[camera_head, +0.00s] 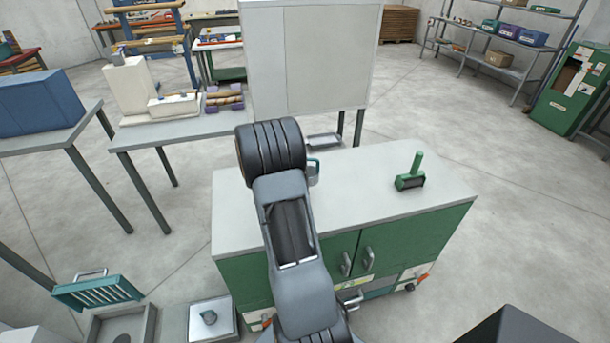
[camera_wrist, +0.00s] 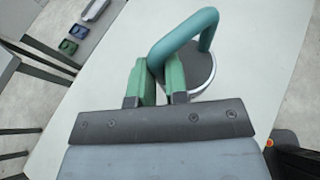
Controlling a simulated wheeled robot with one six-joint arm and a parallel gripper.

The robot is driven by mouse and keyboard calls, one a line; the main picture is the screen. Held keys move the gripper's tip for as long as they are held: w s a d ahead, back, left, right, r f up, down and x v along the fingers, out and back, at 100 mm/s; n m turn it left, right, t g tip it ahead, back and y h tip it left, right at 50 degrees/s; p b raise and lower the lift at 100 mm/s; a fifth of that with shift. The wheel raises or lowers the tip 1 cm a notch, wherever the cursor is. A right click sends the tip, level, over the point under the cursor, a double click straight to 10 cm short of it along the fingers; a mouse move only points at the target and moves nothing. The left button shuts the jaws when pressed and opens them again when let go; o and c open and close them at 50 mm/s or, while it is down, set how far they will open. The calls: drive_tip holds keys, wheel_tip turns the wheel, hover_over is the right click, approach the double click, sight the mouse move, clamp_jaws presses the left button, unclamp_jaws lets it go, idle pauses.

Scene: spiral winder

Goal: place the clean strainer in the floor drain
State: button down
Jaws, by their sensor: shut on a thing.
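My gripper (camera_wrist: 160,72) is shut on the teal looped handle (camera_wrist: 178,32) of a round strainer in the wrist view. The strainer's dark disc with a bright metal rim (camera_wrist: 203,75) shows beyond the fingers, over the pale cabinet top. I cannot tell whether it touches that top. In the head view only part of the teal handle (camera_head: 315,163) shows beside my arm; my gripper is hidden. The floor drain (camera_head: 96,330) is a grey square frame with a dark round hole, at the bottom left. A teal slotted grate (camera_head: 98,292) stands tilted behind it.
A white square tray (camera_head: 226,323) with a small teal-handled item sits right of the drain. A green-handled tool (camera_head: 411,180) stands on the green cabinet's top (camera_head: 365,165). A grey table (camera_head: 190,130) is at left; a large pale panel (camera_head: 330,60) stands behind.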

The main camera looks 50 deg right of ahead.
drive_tip(key=d+f, duration=0.1)
drive_tip(key=f, duration=0.1)
drive_tip(key=d+f, duration=0.1)
drive_tip(key=d, duration=0.1)
drive_tip(key=shift+w+f, duration=0.35)
drive_tip(key=f, duration=0.1)
drive_tip(key=p, duration=0.1)
drive_tip(key=f, duration=0.1)
drive_tip(key=shift+d+f+p, duration=0.25)
drive_tip(key=shift+f+p, duration=0.05)
drive_tip(key=shift+f, duration=0.5)
drive_tip(key=shift+f, duration=0.1)
drive_tip(key=shift+f+b, duration=0.15)
drive_tip(key=shift+b, duration=0.15)
drive_tip(key=c, duration=1.1)
unclamp_jaws()
